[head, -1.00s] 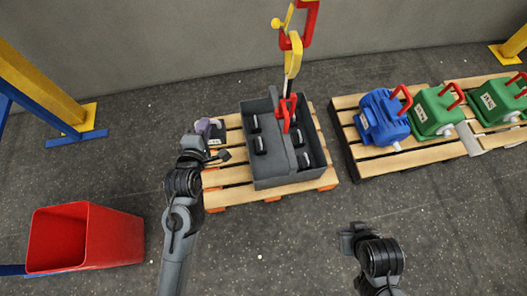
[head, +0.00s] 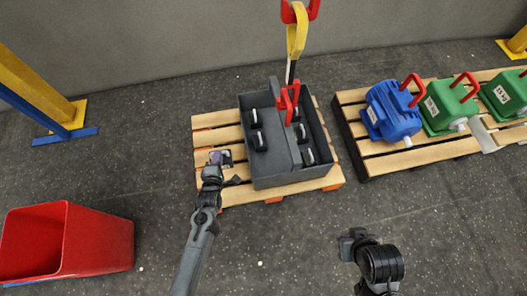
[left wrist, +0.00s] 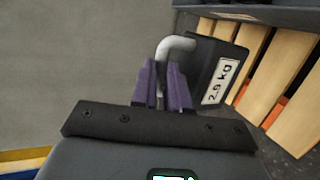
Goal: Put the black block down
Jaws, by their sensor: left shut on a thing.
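The black block (left wrist: 215,78) has a white "2.9 kg" label and a bent grey handle (left wrist: 176,47). My left gripper (left wrist: 167,88), with purple fingers, is shut on that handle. In the head view the block (head: 226,154) shows small beside my left gripper (head: 215,160), over the left part of the wooden pallet (head: 207,138), left of the grey crate. I cannot tell whether the block touches the slats. My right gripper (head: 350,242) is at lower right, away from the pallet; its finger opening is not clear.
The grey crate (head: 265,174) on the pallet holds several dark handled blocks. A red and yellow hoist hook (head: 296,45) hangs over it. A red bin (head: 98,240) stands at lower left.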

